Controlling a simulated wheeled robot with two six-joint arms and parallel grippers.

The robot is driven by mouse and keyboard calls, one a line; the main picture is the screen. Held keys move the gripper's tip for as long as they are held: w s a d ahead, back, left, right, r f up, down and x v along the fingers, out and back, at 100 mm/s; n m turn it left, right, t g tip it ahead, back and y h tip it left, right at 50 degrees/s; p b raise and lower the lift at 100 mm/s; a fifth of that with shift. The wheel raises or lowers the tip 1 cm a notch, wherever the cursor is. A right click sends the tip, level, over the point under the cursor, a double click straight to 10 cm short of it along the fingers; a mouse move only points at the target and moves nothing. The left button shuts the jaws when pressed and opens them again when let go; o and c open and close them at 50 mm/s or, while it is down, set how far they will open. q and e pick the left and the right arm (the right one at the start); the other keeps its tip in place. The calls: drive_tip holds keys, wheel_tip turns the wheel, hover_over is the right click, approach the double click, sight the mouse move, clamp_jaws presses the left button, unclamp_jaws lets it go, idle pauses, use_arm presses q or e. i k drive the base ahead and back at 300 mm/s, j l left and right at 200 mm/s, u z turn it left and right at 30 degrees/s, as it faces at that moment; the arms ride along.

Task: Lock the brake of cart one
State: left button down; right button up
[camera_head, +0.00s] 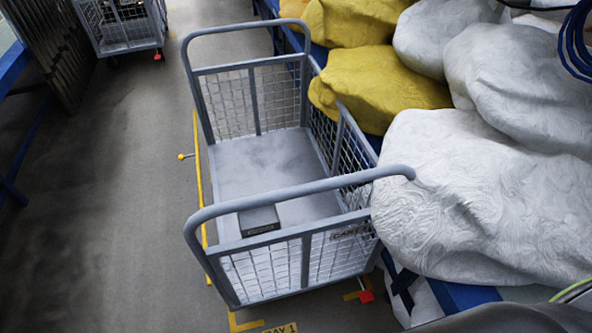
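A grey wire-mesh cart (260,240) stands in the middle of the view, with a tubular handle at each end. A plate on its near end (345,233) seems to start with "CART"; its number is not readable. The floor marking (280,329) in front reads "BAY 1". A red pedal (366,296) sticks out low at the cart's near right corner, close to the floor. I cannot tell whether it is up or down. Most of the wheels are hidden. Neither of my grippers is in view.
A yellow bar (199,175) runs along the cart's left side, with a yellow knob (181,157) beside it. White sacks (470,190) and yellow sacks (385,85) crowd the right. Another cart (125,30) stands at the far left. The floor left of the near cart is clear.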

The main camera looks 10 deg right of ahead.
sight(366, 297)
drive_tip(key=k+j+z, duration=0.2)
drive_tip(key=z, duration=0.3)
drive_tip(key=k+j+z, duration=0.2)
drive_tip(key=z, duration=0.25)
drive_tip(key=k+z, duration=0.2)
drive_tip(key=z, duration=0.3)
drive_tip(key=i+l+z, duration=0.2)
drive_tip(key=k+l, duration=0.1)
